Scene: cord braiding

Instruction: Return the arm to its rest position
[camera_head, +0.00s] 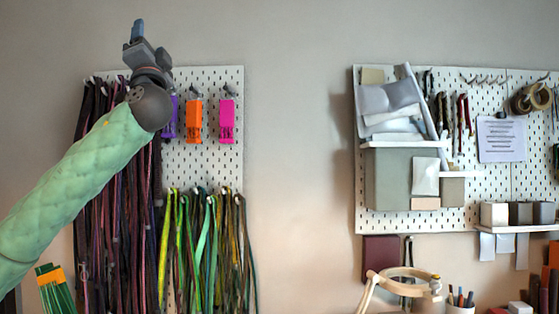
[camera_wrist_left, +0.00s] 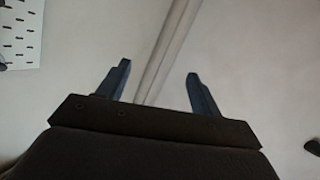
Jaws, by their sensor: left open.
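My left arm, in a green quilted sleeve, comes in from the left in the head view and reaches up in front of the left pegboard. My left gripper (camera_head: 137,32) points upward near the top of that board, above the hanging cords. In the left wrist view the left gripper (camera_wrist_left: 158,88) shows two dark blue fingers spread apart. Nothing is between them but plain wall and a ceiling or wall edge behind. My right gripper is in neither view.
The left pegboard (camera_head: 215,165) holds dark cords (camera_head: 110,220), bright cords (camera_head: 208,245), and purple, orange (camera_head: 194,121) and pink (camera_head: 227,121) tags. A second pegboard (camera_head: 470,205) hangs at right. A wooden hoop stand (camera_head: 402,273) stands below it. Bare wall (camera_head: 300,150) lies between the boards.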

